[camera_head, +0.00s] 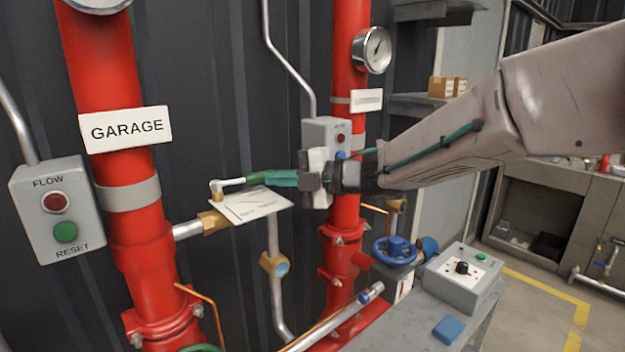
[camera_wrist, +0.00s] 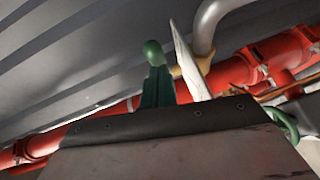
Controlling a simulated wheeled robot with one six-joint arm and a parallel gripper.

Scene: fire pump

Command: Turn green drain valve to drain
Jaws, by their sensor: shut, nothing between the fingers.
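The drain valve's green-ended lever (camera_head: 257,177) points right from a brass fitting (camera_head: 213,221) on a short pipe off the left red riser. A white tag (camera_head: 250,205) sits just below the lever. My gripper (camera_head: 275,178) is shut, its teal fingers level with the lever and pointing left at its green end. In the wrist view the lever's rounded green end (camera_wrist: 153,50) shows just past my shut fingers (camera_wrist: 156,78). Fingers and lever overlap in both views, so I cannot tell whether they touch. The tag (camera_wrist: 188,60) stands close to the right of the fingers there.
The left red riser (camera_head: 110,195) carries a GARAGE sign and a flow/reset box (camera_head: 58,212). A second red riser (camera_head: 343,220) stands behind my gripper. A blue handwheel (camera_head: 394,250) and a grey control box (camera_head: 462,278) are at lower right. Floor is open at far right.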

